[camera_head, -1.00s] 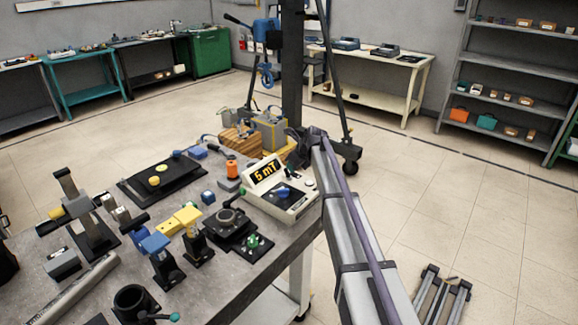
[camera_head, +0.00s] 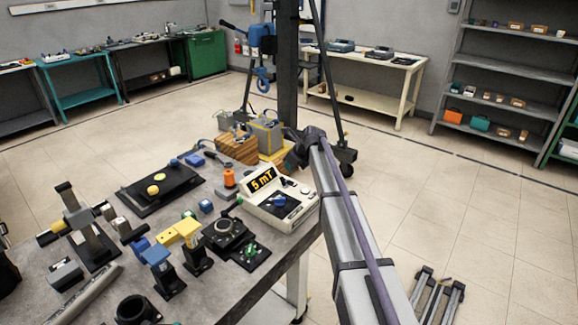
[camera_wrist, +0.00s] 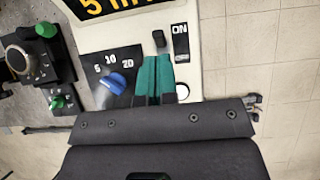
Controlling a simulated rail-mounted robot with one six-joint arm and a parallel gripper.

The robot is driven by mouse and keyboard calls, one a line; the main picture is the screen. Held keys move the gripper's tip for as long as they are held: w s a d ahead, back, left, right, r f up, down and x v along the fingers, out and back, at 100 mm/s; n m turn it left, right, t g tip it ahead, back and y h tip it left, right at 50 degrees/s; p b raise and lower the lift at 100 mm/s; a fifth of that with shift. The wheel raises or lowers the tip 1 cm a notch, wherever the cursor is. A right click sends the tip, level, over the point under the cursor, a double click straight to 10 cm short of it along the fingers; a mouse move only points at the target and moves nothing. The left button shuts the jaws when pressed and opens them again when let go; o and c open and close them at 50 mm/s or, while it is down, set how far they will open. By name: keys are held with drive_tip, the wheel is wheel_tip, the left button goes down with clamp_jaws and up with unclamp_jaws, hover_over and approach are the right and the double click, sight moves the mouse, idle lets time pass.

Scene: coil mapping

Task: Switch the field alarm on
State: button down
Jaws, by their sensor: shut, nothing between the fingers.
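The field alarm is a pale box (camera_head: 262,213) at the table's right edge, its display reading "5 mT". In the wrist view its panel (camera_wrist: 215,70) shows a blue knob (camera_wrist: 113,82) beside the marks 5, 10 and 20. A small black switch (camera_wrist: 159,40) sits left of a black label reading "ON" (camera_wrist: 180,42). My gripper (camera_wrist: 155,58) is shut and empty, its teal fingers together over the panel. Their tips lie just below the switch in the picture; I cannot tell whether they touch it. The fingers are not discernible in the head view.
A black round mount (camera_head: 228,228) and a small green-knobbed part (camera_head: 250,250) stand left of the box. A wooden coil unit (camera_head: 238,149) stands behind. Open floor lies to the right.

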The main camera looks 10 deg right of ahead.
drive_tip(key=w+p+v, duration=0.1)
drive_tip(key=p+v, duration=0.4)
drive_tip(key=v, duration=0.2)
drive_tip(key=shift+a+r, duration=0.35)
drive_tip(key=shift+a, duration=0.05)
drive_tip(key=s+a+f+n+g+h, duration=0.1)
drive_tip(key=s+a+n+g+h, duration=0.1)
drive_tip(key=s+n, duration=1.2)
drive_tip(key=s+a+f+n+g+h, duration=0.1)
drive_tip(key=s+a+n+g+h, duration=0.1)
drive_tip(key=s+n, duration=1.2)
drive_tip(key=s, duration=1.3)
drive_tip(key=shift+s+f+g, duration=0.15)
drive_tip(key=shift+f+g, duration=0.25)
